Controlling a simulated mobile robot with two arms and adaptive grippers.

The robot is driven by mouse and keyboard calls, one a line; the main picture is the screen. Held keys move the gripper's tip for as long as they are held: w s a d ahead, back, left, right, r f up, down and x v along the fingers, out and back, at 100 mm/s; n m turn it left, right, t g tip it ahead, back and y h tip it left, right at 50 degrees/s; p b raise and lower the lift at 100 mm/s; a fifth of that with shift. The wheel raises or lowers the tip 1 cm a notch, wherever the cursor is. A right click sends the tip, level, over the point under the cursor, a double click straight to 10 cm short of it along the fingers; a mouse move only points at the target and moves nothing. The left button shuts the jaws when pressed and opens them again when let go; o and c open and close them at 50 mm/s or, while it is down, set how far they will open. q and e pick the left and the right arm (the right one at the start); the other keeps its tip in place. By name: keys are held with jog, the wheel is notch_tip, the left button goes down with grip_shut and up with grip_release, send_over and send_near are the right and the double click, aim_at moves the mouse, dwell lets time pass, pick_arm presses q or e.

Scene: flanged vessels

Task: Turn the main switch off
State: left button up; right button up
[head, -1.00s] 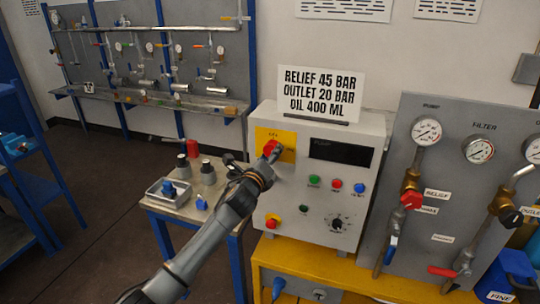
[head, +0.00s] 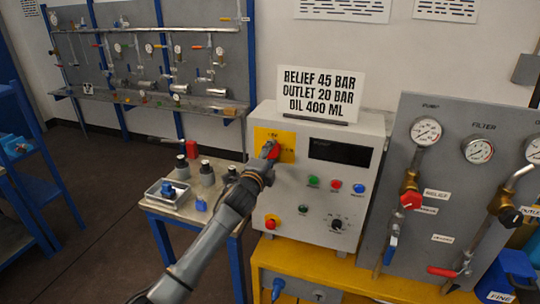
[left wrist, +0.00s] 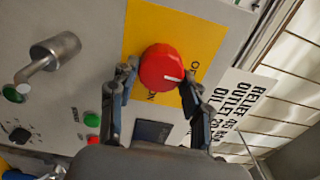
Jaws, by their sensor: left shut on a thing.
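The main switch is a round red knob (head: 272,146) on a yellow plate (head: 286,143), at the upper left of the grey control box (head: 335,215). In the left wrist view the knob (left wrist: 161,66) has a white mark on its face, pointing right and slightly down towards the right finger. My right gripper is not in view.
The box also carries a dark display (head: 340,152), small coloured buttons, a black dial (head: 336,224) and a red stop button (head: 271,222). A sign (head: 321,95) stands on top. A gauge panel (head: 455,190) is at the right, a small table with bottles (head: 207,176) at the left.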

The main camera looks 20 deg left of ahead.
pick_arm(q)
jog(key=shift+n, duration=0.3)
dwell(0.4)
jog(key=o, duration=1.1)
jog(key=shift+o, duration=0.2)
jog(key=s, duration=1.2)
jog(key=shift+a, duration=0.25)
jog(key=shift+f, duration=0.1)
